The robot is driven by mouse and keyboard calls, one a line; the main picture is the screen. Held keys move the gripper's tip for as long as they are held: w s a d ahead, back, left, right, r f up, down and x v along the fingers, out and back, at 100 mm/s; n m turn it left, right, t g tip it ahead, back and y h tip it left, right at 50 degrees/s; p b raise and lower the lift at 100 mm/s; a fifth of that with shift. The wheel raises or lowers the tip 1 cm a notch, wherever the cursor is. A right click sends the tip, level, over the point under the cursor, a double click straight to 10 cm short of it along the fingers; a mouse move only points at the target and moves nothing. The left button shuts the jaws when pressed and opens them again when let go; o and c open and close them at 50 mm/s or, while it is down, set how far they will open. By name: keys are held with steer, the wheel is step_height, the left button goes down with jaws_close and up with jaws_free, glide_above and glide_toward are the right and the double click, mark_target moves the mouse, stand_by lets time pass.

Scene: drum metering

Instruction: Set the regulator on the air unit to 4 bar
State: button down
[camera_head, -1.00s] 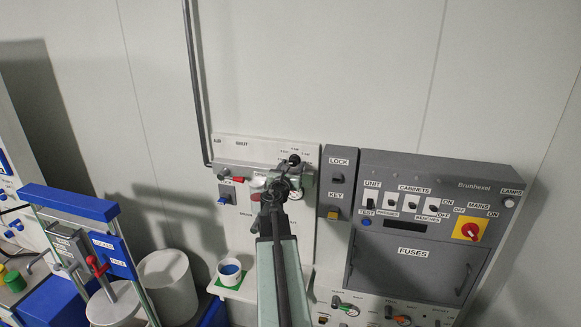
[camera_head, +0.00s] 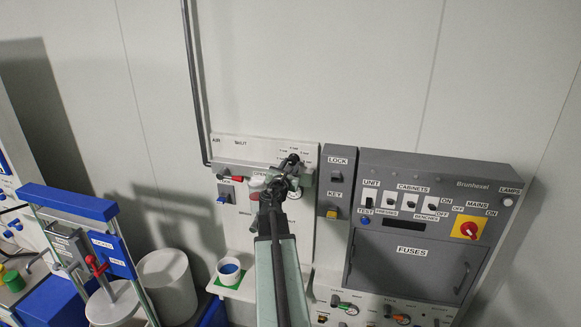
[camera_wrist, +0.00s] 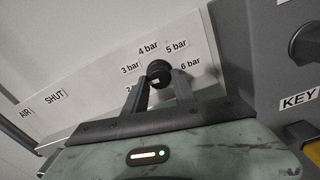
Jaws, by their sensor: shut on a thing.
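The air unit (camera_head: 250,235) is a white panel on the wall at the middle of the head view, marked AIR and SHUT along its top. The regulator is a round black knob (camera_wrist: 158,69) ringed by labels from 3 bar to 6 bar in the wrist view. The 4 bar label (camera_wrist: 148,47) is above the knob, and a lower label is partly hidden by a finger. My gripper (camera_wrist: 160,82) is shut on the knob, one finger at each side. The gripper (camera_head: 290,168) hides most of the regulator in the head view. I cannot make out the knob's pointer.
Right of the panel is a grey LOCK and KEY box (camera_head: 337,170), close to my gripper. Beyond it is a fuse cabinet (camera_head: 440,185) with switches. A white cup (camera_head: 229,270) stands on a ledge below. A blue-topped frame (camera_head: 70,202) stands left.

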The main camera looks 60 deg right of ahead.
steer(key=m, duration=0.4)
steer(key=shift+w+r+m, duration=0.1)
steer(key=shift+m, duration=2)
steer(key=c, duration=1)
jaws_free()
steer(key=shift+c, duration=0.2)
